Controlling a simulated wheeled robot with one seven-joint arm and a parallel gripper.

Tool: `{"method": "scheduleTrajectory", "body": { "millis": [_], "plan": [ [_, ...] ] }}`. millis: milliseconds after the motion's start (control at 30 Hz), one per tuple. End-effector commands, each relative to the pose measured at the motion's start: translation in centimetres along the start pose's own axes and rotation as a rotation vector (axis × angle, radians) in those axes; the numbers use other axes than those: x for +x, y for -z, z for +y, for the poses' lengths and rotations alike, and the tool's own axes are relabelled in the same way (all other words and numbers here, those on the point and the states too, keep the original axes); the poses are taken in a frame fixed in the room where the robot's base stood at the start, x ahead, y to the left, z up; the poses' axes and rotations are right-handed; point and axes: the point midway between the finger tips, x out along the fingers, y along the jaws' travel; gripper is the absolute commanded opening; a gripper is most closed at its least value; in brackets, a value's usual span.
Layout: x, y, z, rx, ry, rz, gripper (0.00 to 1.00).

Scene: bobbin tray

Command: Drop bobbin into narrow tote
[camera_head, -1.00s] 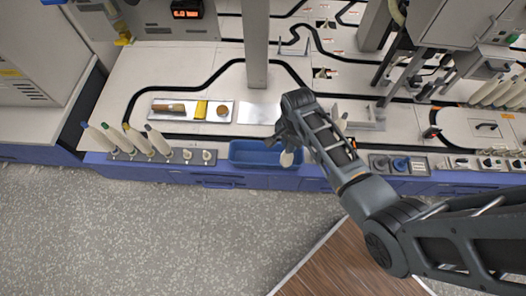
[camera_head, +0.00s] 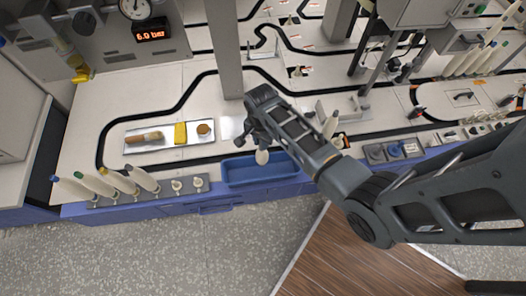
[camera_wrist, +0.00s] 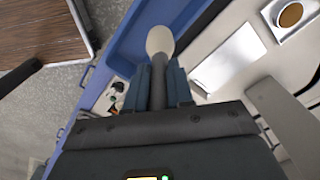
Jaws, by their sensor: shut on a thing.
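My gripper (camera_head: 256,137) is shut on a bobbin (camera_head: 262,157), whose pale rounded end hangs down below the fingers. In the wrist view, the bobbin (camera_wrist: 160,41) shows a cream end and a grey shaft between the fingers (camera_wrist: 158,88). The narrow tote (camera_head: 237,172) is a long blue open tray on the bench's front edge. The bobbin appears above the tote's middle in the head view, apart from its floor. The part of the tote that shows looks empty. Its right end is partly behind my arm. The blue wall of the tote (camera_wrist: 128,40) passes beside the bobbin in the wrist view.
Several bobbins on a peg rail (camera_head: 120,190) stand left of the tote. A metal tray (camera_head: 168,136) with a brush, a yellow block and a brown round item lies behind. A grey post (camera_head: 224,50) rises behind the tote. Dark round holders (camera_head: 395,150) sit to the right.

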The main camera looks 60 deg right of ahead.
Motion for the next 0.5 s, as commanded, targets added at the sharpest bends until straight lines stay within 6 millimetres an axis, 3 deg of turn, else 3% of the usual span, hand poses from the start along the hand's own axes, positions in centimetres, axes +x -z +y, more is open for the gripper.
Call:
{"method": "scheduleTrajectory", "body": {
  "millis": [33, 200, 500],
  "plan": [
    [1.2, 0.0, 0.0, 0.000, 0.000, 0.000, 0.00],
    [2.6, 0.0, 0.0, 0.000, 0.000, 0.000, 0.00],
    [2.7, 0.0, 0.0, 0.000, 0.000, 0.000, 0.00]
  ]
}}
